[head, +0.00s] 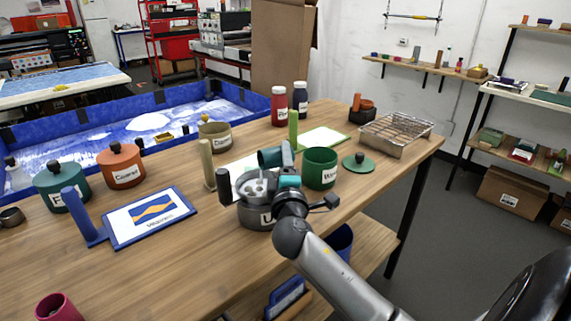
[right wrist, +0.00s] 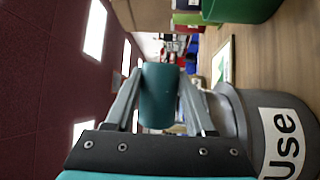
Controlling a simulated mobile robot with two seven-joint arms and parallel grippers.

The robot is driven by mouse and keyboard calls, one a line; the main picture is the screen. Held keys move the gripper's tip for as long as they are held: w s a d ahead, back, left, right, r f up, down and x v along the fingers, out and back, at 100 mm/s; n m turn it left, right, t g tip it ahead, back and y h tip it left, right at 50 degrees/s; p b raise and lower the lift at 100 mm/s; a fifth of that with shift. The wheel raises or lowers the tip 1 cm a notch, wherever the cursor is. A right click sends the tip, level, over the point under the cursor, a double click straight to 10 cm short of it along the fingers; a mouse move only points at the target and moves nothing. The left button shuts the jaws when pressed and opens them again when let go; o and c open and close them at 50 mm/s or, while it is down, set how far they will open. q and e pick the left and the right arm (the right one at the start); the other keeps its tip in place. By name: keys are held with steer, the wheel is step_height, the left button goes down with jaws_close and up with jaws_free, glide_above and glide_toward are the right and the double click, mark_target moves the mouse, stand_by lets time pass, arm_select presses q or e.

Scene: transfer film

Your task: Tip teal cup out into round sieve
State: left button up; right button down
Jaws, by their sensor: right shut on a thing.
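My right gripper (head: 288,160) is shut on the teal cup (head: 269,157). The cup is tipped onto its side, above and close to the rim of a grey pot labelled "Use" (head: 258,217). A round grey sieve (head: 256,188) appears to sit in the top of that pot; its contents are too small to tell. In the right wrist view the cup (right wrist: 159,95) is between the two fingers, with the grey pot (right wrist: 232,115) beside it. The cup's inside is hidden there. My left gripper is not in view.
A green pot (head: 320,169) stands just right of the grey one, with a green lid (head: 359,162) beside it. The table's front left is mostly clear.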

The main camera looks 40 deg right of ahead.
mark_target(271, 154)
steer(key=shift+f+n, duration=0.15)
steer(key=shift+n, duration=0.15)
steer(key=shift+a+r+n+t, duration=0.25)
steer(key=shift+r+n+t, duration=0.3)
steer(key=shift+n, duration=0.45)
